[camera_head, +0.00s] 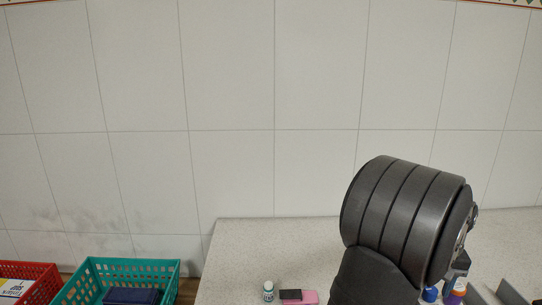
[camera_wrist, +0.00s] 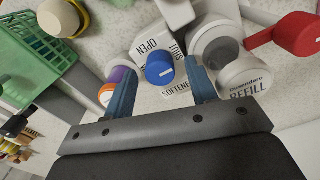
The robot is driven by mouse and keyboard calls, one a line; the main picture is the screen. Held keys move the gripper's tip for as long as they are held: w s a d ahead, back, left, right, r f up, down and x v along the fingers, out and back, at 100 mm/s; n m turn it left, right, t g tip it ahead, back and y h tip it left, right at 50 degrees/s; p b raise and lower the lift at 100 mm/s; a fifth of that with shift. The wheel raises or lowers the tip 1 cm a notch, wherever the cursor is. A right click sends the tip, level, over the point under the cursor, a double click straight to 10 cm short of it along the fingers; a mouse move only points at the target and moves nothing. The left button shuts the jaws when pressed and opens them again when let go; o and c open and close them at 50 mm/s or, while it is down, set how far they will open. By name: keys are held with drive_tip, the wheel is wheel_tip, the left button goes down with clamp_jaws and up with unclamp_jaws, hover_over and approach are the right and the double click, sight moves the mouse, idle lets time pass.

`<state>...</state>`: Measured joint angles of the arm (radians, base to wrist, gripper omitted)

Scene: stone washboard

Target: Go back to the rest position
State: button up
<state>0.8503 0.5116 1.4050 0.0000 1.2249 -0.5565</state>
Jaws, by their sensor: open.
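My gripper (camera_wrist: 160,68) shows in the wrist view with its two blue-grey fingers spread apart. A blue round cap (camera_wrist: 160,69) appears between the fingertips in the picture, with a gap on both sides. I cannot tell how far below the fingers it is. A purple bottle with an orange end (camera_wrist: 117,77) lies behind the left finger, partly hidden. A white tub marked REFILL (camera_wrist: 245,80) is right of the right finger. In the head view my dark arm fills the lower right and largely hides the gripper.
In the head view a teal basket (camera_head: 170,268) and a red basket (camera_head: 52,272) stand lower left. A small bottle (camera_head: 268,291) and a pink block (camera_head: 309,297) sit on the speckled counter (camera_head: 240,240). A green basket (camera_wrist: 28,60) and red object (camera_wrist: 297,35) flank the wrist view.

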drive_tip(key=shift+n, duration=1.1)
